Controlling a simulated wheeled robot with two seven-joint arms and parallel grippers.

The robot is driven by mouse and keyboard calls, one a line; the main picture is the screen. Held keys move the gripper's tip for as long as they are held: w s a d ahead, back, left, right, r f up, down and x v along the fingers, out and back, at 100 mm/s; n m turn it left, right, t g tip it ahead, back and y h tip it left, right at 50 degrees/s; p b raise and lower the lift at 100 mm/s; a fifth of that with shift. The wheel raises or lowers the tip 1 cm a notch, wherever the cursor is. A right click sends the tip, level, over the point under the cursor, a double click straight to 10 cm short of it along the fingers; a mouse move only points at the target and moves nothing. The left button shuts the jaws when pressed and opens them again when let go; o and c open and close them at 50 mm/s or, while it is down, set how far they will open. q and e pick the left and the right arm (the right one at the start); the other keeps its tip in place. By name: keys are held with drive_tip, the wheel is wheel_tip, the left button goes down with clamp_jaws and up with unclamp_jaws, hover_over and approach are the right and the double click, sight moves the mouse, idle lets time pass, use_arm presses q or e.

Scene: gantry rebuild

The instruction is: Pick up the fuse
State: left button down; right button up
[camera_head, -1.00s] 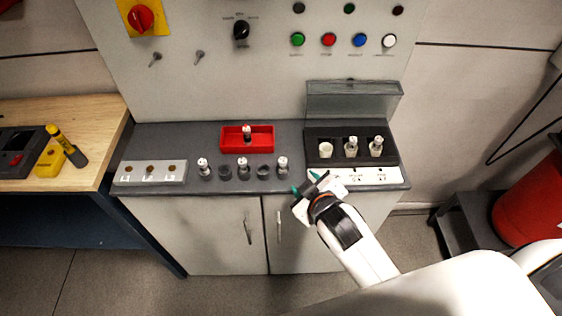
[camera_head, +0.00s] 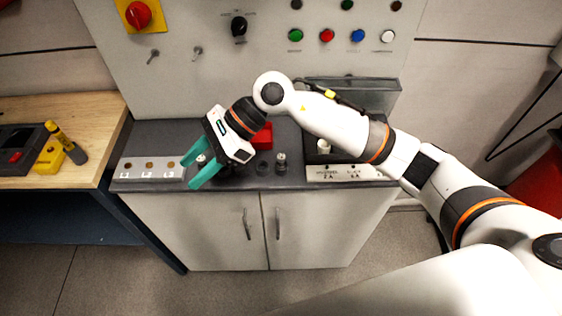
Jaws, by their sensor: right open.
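A small white-topped fuse (camera_head: 201,159) stands near the left end of the grey counter, between the teal fingers of my right gripper. My right gripper (camera_head: 190,174) is open and angled down to the left, with a finger on either side of this fuse. I cannot tell whether either finger touches it. Another fuse (camera_head: 281,159) stands upright to the right of the gripper. The holders between them are mostly hidden by my gripper. My left gripper is not in view.
My right arm hides most of the red tray (camera_head: 263,136) and the black fuse box, where one white fuse top (camera_head: 323,147) shows. The L1–L3 block (camera_head: 150,168) lies left of the gripper. The control panel (camera_head: 270,55) rises behind the counter.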

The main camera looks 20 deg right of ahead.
drive_tip(key=w+d+f+n+t+h, duration=0.1)
drive_tip(key=w+d+h, duration=0.15)
drive_tip(key=d, duration=0.25)
drive_tip(key=w+d+f+n+h, duration=0.1)
drive_tip(key=w+d+f+h, duration=0.1)
drive_tip(key=d+h, duration=0.2)
drive_tip(key=r+t+h, duration=0.1)
drive_tip(key=h, duration=0.4)
hover_over(281, 156)
drive_tip(key=shift+y, duration=0.25)
drive_tip(key=f+p, duration=0.1)
drive_tip(key=f, duration=0.1)
drive_tip(key=f+p, duration=0.1)
drive_tip(key=f, duration=0.1)
drive_tip(key=f+p, duration=0.1)
drive_tip(key=shift+s+a+f, duration=0.25)
drive_tip(key=shift+a+f, duration=0.15)
drive_tip(key=f+p, duration=0.2)
drive_tip(key=f, duration=0.1)
drive_tip(key=d+f, duration=0.1)
drive_tip(key=f, duration=0.1)
drive_tip(key=shift+w+p, duration=0.15)
drive_tip(key=shift+p, duration=0.25)
drive_tip(key=shift+f, duration=0.25)
clamp_jaws()
